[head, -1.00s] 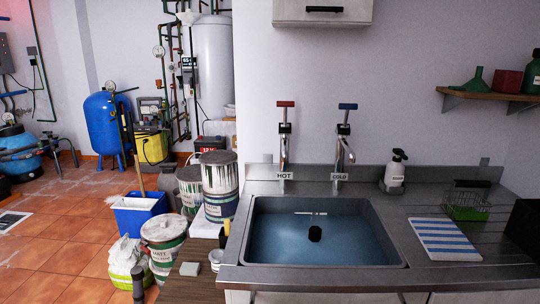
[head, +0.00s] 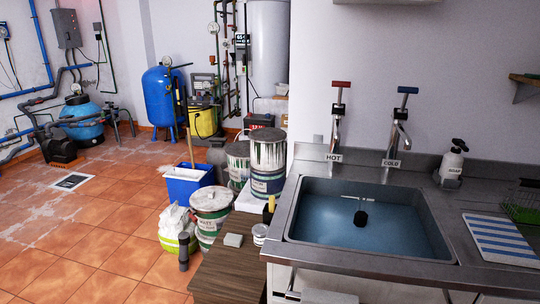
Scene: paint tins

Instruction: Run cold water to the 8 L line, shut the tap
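The cold tap (head: 398,130) has a blue lever and a COLD label. It stands at the back of the steel sink (head: 440,262). The hot tap (head: 337,118), with a red lever and a HOT label, stands to its left. No water stream shows under either spout. The basin looks blue inside, and I cannot tell whether it holds water. A small black object (head: 360,218) is in it. A blue bucket (head: 188,189) stands on the floor to the left. I can make out no 8 L line. Neither gripper is in view.
Paint tins (head: 268,178) (head: 211,228) stand left of the sink. A soap bottle (head: 452,162) and a striped cloth (head: 498,238) are on the right. The tiled floor at left front is clear.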

